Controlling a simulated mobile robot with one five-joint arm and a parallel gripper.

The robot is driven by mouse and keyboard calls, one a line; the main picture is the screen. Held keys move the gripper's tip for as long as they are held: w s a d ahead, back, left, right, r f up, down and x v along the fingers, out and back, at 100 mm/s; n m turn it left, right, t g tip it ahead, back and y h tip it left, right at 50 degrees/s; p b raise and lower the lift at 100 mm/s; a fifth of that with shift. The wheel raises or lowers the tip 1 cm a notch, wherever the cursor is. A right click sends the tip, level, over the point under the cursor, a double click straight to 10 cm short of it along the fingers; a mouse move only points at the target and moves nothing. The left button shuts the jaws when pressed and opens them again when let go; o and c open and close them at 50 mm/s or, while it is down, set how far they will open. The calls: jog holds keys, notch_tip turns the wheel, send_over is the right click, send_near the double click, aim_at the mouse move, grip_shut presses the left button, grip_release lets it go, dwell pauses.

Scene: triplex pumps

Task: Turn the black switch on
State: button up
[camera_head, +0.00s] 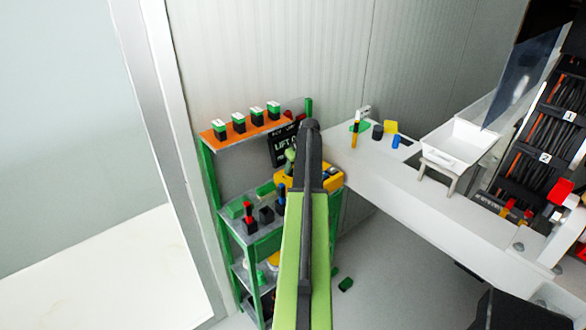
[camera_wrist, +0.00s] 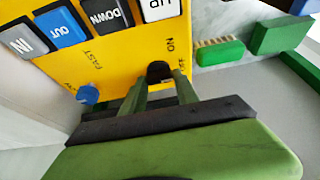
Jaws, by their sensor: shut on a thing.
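The black switch (camera_wrist: 159,70) is a small round knob near the edge of the yellow control panel (camera_wrist: 125,62) in the wrist view. The printed words ON and OFF are beside it. My gripper (camera_wrist: 160,80) has its two green fingers on either side of the switch and is shut on it. The fingers partly cover it, so its exact angle is hard to tell. In the head view the panel (camera_head: 328,182) sits on a green shelf rack, and my arm hides the switch and gripper.
A blue knob (camera_wrist: 87,95) and a row of buttons, including a blue OUT button (camera_wrist: 59,27), share the panel. A green brush (camera_wrist: 219,53) lies beside it. In the head view, a white bench (camera_head: 430,195) stands right of the rack (camera_head: 208,170).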

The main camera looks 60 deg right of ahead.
grip_shut()
jog(key=n, duration=0.2)
jog(key=n+y, duration=0.2)
jog(key=n, duration=0.1)
jog(key=shift+d+n, duration=0.3)
jog(key=n+y, duration=0.1)
jog(key=n, duration=0.2)
jog(key=n+g+y, duration=0.1)
jog(key=n, duration=0.2)
jog(key=shift+w, duration=0.1)
jog(key=shift+n, duration=0.3)
jog(key=o, duration=1.3)
grip_release()
jog(key=shift+c, duration=0.2)
